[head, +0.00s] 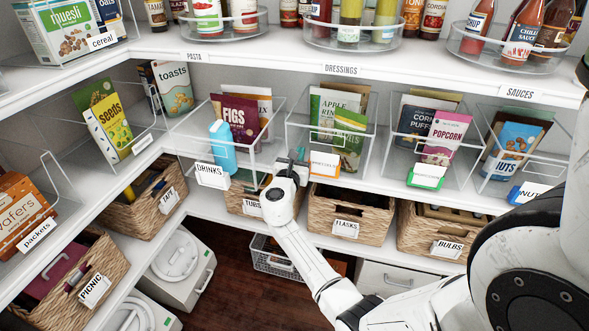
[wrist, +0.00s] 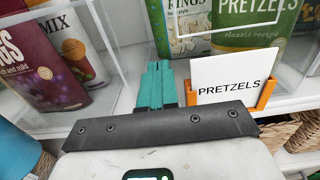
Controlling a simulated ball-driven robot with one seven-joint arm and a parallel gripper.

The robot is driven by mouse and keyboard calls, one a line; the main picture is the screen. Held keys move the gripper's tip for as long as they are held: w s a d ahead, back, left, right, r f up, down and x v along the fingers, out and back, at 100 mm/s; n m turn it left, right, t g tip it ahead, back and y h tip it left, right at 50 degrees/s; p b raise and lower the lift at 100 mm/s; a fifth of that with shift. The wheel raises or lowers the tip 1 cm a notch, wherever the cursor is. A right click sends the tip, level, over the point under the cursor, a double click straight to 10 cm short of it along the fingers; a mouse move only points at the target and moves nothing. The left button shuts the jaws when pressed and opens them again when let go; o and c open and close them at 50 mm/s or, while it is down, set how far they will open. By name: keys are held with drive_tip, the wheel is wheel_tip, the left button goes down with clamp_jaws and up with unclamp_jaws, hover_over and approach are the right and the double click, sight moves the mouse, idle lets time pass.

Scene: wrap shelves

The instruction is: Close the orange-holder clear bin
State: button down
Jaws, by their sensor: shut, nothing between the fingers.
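The clear bin with the orange holder (head: 311,171) stands on the middle shelf and holds upright packets, one of them green. Its white card reads PRETZELS, and the orange holder also shows in the wrist view (wrist: 266,95). My gripper (head: 291,163) is at the front left corner of this bin, just left of the holder. In the wrist view my teal fingertips (wrist: 158,85) are together and empty, left of the card. I cannot tell whether they touch the bin, or how far it stands out.
The popcorn bin with a green holder (head: 427,176) is to the right. Wicker baskets, including FLASKS (head: 350,210), sit on the shelf below. Jars and bottles stand above.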

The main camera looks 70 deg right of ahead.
drive_tip(key=d+b, duration=0.1)
drive_tip(key=d, duration=0.2)
drive_tip(key=shift+w+d, duration=0.1)
drive_tip(key=shift+d, duration=0.2)
drive_tip(key=shift+w+r, duration=0.1)
drive_tip(key=shift+r, duration=0.1)
